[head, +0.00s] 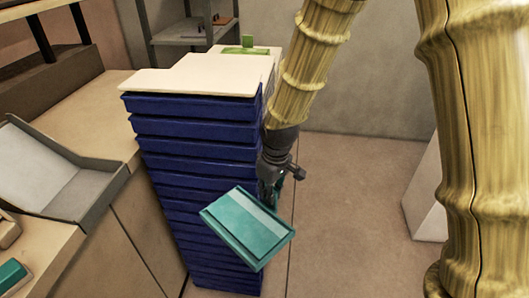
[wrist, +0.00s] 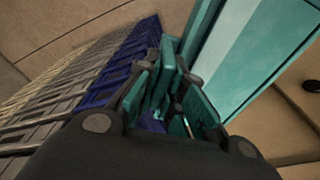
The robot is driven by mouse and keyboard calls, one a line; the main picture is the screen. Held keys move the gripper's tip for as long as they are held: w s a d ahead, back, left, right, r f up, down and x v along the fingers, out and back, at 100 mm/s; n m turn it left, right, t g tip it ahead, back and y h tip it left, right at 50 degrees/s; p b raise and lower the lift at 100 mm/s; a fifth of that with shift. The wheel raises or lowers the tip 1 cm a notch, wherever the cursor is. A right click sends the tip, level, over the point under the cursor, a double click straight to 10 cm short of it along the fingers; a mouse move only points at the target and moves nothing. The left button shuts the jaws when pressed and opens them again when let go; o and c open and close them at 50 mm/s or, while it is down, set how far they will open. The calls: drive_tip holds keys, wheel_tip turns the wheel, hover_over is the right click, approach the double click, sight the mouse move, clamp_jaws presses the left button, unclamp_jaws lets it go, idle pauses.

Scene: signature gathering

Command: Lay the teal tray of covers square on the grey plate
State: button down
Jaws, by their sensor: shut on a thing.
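The teal tray (head: 248,226) has a paler band across its top and hangs tilted in the air, in front of the blue drawer stack. My gripper (head: 271,190) is at its far edge, shut on it. In the wrist view, my gripper (wrist: 172,100) closes on a teal part beside the tray's broad face (wrist: 250,45). Separate covers cannot be made out. No flat grey plate is clearly identifiable; a grey, open, shallow box-like thing (head: 75,190) lies on the counter at left.
The tall stack of blue drawers (head: 195,132) stands close behind the tray, with a white top (head: 180,75) and a green item (head: 243,49) on it. A wooden counter (head: 90,95) runs along the left. Another teal thing (head: 12,275) lies at lower left.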

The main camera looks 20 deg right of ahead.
drive_tip(key=s+d+f+m, duration=0.1)
drive_tip(key=s+f+m, duration=0.1)
drive_tip(key=f, duration=1.3)
drive_tip(key=s+f+m, duration=0.3)
drive_tip(key=f+m, duration=0.1)
drive_tip(key=f, duration=1.1)
drive_tip(key=shift+d+f+h, duration=0.3)
drive_tip(key=shift+d+h, duration=0.1)
